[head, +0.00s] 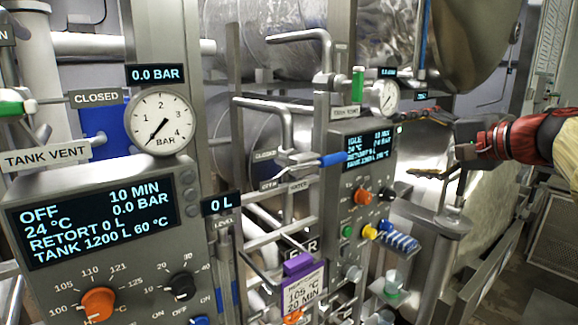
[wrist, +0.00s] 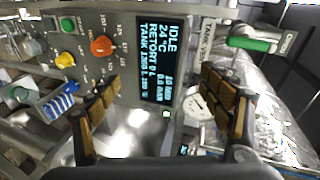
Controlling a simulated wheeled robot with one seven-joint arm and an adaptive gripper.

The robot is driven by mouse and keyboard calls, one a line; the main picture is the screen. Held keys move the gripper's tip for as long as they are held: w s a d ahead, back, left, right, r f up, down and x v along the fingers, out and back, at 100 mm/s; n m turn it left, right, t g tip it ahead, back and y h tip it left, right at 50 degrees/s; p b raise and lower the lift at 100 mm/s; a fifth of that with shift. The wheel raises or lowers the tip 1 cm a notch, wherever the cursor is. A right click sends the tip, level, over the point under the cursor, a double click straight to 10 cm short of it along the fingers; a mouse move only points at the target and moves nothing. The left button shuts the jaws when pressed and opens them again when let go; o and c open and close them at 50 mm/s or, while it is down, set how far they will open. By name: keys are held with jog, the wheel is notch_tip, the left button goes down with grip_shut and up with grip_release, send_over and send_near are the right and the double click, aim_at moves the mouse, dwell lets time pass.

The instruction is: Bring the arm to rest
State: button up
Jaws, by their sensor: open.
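My gripper (head: 416,146) reaches in from the right in the head view, in front of the far control panel (head: 338,190). Its two fingers are spread apart with nothing between them. In the wrist view my gripper (wrist: 160,95) shows both brown-padded fingers wide open. The far panel's display (wrist: 161,60) lies beyond the gap, turned sideways, and reads IDLE, 24 °C. No contact with the panel shows, but the exact distance cannot be told. My red and black wrist is in the head view at right.
The near panel's display (head: 90,220) reads OFF, its orange knob (head: 98,303) below. A gauge (head: 160,121) reads near zero. A blue-handled valve (head: 332,159), pipes and a purple-clipped tag (head: 303,288) stand mid-view. A blue striped object (head: 400,241) sits by the far panel. Mesh floor (head: 540,284) is clear at right.

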jog(key=s+a+f+n+g+h, duration=0.1)
jog(key=s+f+g+h, duration=0.1)
jog(key=s+f, duration=0.5)
jog(key=s+a+f+n+g+h, duration=0.1)
jog(key=s+f+n+g, duration=0.1)
jog(key=f, duration=0.8)
jog(key=s+a+f+n+g+h, duration=0.1)
jog(key=s+f+g+h, duration=0.1)
jog(key=s+f, duration=0.5)
jog(key=s+a+f+n+h+b, duration=0.1)
jog(key=s+a+f+n, duration=0.2)
jog(key=s+f, duration=0.4)
jog(key=s+a+f+n+g+h+b, duration=0.1)
jog(key=s+a+f+n, duration=0.2)
jog(key=s+f, duration=0.4)
jog(key=shift+s+f+n, duration=0.3)
jog(key=shift+s+n, duration=0.1)
jog(key=shift+s, duration=0.4)
